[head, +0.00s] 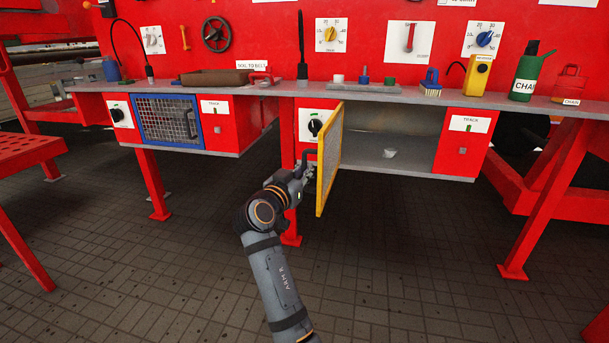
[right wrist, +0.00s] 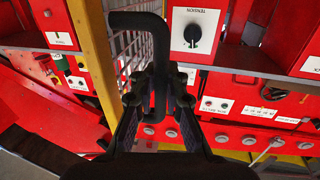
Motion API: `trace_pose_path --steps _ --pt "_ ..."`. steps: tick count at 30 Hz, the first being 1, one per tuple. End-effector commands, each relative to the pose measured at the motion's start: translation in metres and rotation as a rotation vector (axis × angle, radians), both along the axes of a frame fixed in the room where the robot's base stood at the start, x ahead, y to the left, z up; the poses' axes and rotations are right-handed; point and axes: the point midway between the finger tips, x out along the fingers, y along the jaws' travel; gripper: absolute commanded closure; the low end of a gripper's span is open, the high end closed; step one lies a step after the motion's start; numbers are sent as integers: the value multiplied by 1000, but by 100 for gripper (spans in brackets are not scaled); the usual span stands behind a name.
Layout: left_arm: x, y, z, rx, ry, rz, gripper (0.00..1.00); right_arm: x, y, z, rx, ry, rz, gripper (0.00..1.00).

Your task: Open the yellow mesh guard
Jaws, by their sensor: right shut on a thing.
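The yellow mesh guard (head: 331,155) stands swung out from the right-hand compartment, nearly edge-on in the head view. Its yellow frame (right wrist: 96,50) and grey mesh also show at the left of the right wrist view. My right gripper (head: 306,170) is at the guard's left face, shut on its dark bar handle (right wrist: 160,55). The fingers (right wrist: 152,105) close around the lower part of the handle in the right wrist view. My left gripper is not in view.
A blue mesh guard (head: 168,119) covers the left compartment. A black knob (head: 314,127) on a white plate sits just left of the yellow guard. The grey shelf (head: 385,93) above carries tools and bottles. Red legs stand around; the tiled floor in front is clear.

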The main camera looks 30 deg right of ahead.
Motion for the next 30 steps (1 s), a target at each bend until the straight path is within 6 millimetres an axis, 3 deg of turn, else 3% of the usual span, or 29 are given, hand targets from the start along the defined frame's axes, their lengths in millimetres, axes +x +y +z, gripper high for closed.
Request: trace_pose_path --steps 9,10,12,21,25,30 --pt "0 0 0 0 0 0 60 0 1 -2 5 4 0 100" --pt "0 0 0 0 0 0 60 0 1 -2 5 4 0 88" --pt "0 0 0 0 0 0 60 0 1 -2 5 4 0 78" --pt "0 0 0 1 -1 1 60 0 0 1 1 0 0 78" --pt "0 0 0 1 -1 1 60 0 0 18 1 -4 -1 78" --pt "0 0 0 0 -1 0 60 0 0 58 1 -7 0 78"
